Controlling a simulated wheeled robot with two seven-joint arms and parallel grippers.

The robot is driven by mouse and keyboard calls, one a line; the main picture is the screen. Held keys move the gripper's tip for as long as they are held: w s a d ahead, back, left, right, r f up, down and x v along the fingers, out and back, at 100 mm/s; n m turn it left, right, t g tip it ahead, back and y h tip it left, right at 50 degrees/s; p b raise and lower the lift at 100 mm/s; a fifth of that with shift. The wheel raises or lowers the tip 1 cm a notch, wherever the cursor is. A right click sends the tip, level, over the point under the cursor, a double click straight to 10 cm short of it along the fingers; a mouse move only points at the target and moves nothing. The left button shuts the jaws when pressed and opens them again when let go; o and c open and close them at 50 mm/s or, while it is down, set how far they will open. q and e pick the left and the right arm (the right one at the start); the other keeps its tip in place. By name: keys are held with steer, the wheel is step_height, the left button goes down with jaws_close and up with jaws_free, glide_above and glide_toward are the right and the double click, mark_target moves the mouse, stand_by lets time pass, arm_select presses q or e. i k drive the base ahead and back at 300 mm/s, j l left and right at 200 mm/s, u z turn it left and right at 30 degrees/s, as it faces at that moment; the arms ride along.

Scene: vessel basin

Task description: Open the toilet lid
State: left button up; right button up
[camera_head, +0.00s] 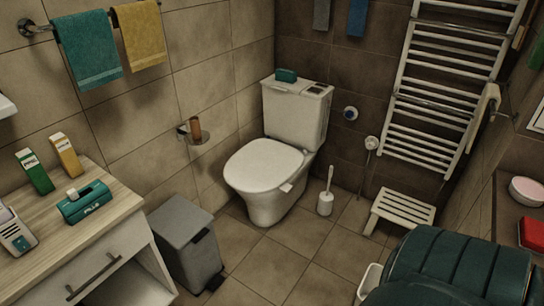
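The white toilet (268,205) stands in the far corner, with its bowl facing toward the lower left of the picture. Its lid (263,163) is down and covers the bowl. A small light tab (287,187) sticks out at the right side of the seat. The tank (297,117) is behind the lid, against the wall. Neither of my grippers is in view, and nothing touches the lid.
A grey bin (183,235) stands left of the toilet. A toilet brush (326,196) and a white slatted stool (402,207) stand to its right. A dark green ribbed object (460,262) fills the lower right. The tiled floor (273,262) before the toilet is clear.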

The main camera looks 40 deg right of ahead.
mark_target(263, 165)
steer(key=z, duration=1.2)
